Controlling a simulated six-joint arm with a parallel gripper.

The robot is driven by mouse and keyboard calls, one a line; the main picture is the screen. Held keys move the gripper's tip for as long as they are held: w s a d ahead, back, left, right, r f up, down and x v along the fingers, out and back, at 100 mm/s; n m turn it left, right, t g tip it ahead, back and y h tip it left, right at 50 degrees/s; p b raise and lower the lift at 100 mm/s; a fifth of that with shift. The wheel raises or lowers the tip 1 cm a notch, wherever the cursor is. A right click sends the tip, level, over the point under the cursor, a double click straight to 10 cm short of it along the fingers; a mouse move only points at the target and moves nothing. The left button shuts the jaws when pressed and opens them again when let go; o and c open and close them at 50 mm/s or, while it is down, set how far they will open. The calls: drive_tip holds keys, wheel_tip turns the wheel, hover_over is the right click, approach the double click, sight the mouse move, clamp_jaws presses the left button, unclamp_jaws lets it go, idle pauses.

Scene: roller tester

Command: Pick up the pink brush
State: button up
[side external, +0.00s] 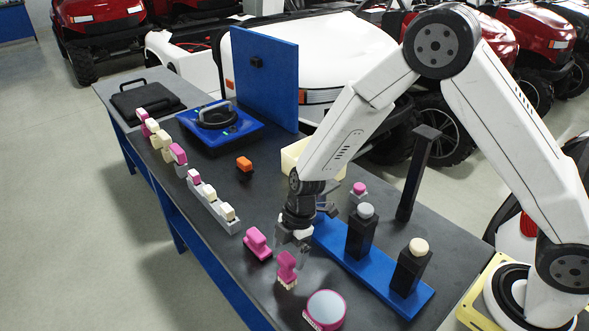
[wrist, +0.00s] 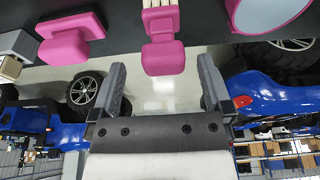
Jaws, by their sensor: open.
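A pink brush (side external: 287,262) with pale bristles at its lower end stands on the dark table just below my gripper (side external: 292,238). In the wrist view the same pink brush (wrist: 163,55) lies ahead, centred between the two grey fingers of my gripper (wrist: 162,75). The fingers are open and wide apart, with nothing held. The brush appears just beyond the fingertips; I cannot tell whether they overlap it. A second pink block-shaped item (side external: 257,243) lies on the table to the left; it also shows in the wrist view (wrist: 72,38).
A pink-rimmed round disc (side external: 325,308) lies to the right of the brush. A blue base (side external: 338,250) with black posts stands right of my gripper. A grey rack (side external: 212,207) with several pink and cream items runs to the left. An orange block (side external: 244,164) is behind.

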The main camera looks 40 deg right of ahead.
sight(285, 266)
drive_tip(key=x, duration=0.3)
drive_tip(key=shift+s+a+r, duration=0.1)
drive_tip(key=shift+s+a, duration=0.05)
drive_tip(key=shift+s, duration=0.05)
drive_tip(key=shift+x, duration=0.9)
drive_tip(key=c, duration=1.3)
drive_tip(key=shift+c, duration=0.2)
drive_tip(key=shift+w+r, duration=0.1)
drive_tip(key=shift+r, duration=0.1)
